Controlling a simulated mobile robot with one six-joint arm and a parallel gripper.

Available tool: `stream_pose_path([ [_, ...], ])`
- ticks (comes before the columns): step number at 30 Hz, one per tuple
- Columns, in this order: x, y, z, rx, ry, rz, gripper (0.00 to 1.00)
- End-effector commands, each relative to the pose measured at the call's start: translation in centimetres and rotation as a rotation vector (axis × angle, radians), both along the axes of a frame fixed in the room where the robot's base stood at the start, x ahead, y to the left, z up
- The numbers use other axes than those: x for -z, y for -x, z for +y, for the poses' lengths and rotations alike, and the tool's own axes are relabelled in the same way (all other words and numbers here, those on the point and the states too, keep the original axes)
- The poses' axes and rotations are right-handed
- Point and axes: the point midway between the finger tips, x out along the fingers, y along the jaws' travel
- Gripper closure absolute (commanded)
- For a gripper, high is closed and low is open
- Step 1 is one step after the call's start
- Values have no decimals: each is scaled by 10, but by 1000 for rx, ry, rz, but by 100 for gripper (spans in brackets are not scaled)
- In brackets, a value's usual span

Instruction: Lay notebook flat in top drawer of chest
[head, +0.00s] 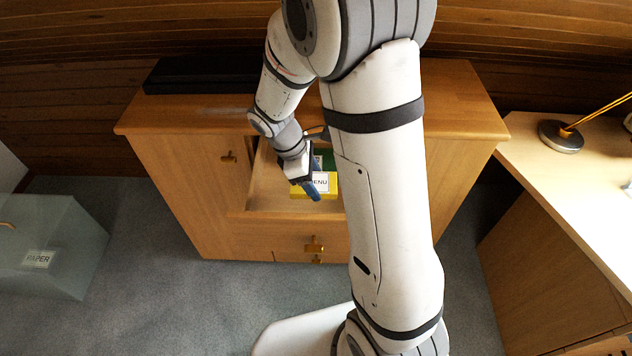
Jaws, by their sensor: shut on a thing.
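The wooden chest (180,180) stands against the back wall. Its top drawer (264,190) is pulled open, and part of it is hidden behind my arm. My gripper (308,182) points down at the open drawer. It is shut on a narrow blue thing (314,191), which looks like the notebook seen nearly edge-on and tilted. Whether the blue thing touches the drawer floor or the things in it, I cannot tell. A yellow item with a white "MENU" label (330,183) and a green item (328,158) show beside the gripper at the drawer.
A long black box (200,74) lies on the chest top at the left. A grey-green bin labelled "PAPER" (60,240) stands on the carpet at the left. A desk (560,185) with a lamp (562,136) is at the right. The left part of the drawer looks bare.

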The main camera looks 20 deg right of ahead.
Motion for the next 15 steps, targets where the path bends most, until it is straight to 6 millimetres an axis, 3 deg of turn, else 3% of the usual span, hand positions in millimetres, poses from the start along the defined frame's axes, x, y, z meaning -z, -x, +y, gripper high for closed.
stream_pose_path([
  [6,42,1,-5,14,2,5,60],
  [15,70,1,-9,25,1,4,60],
])
